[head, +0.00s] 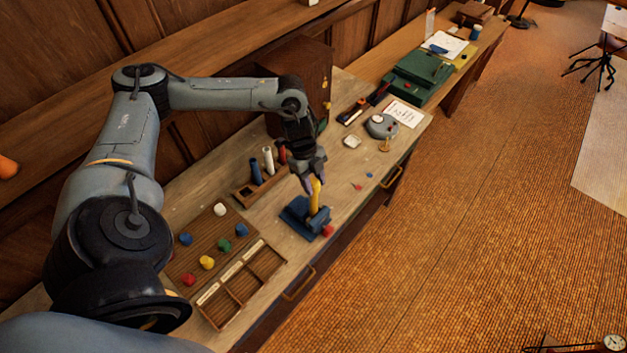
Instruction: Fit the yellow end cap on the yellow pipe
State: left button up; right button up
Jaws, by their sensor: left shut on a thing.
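The yellow pipe (315,193) stands roughly upright over the blue vise (300,217), with its lower end at the vise; I cannot tell whether the vise grips it. My left gripper (312,180) points down and is shut on the upper part of the yellow pipe, hiding its top. The yellow end cap (207,262) sits on a brown board (203,226), to the left of the vise and nearer me. My right gripper is not in view.
White, blue, green and red caps share the board. A compartment tray (257,282) lies beside it. A wooden rack (247,192) holds blue, white and red pipes behind the vise. A red piece (328,231) is at the vise's front. A wooden cabinet (300,75) stands behind.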

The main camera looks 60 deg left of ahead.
pick_arm(q)
jog(key=shift+f+b, duration=0.4)
jog(key=shift+f, duration=0.5)
jog(key=shift+f+b, duration=0.4)
jog(key=shift+f, duration=0.4)
jog(key=o, duration=1.1)
jog(key=shift+o, duration=0.2)
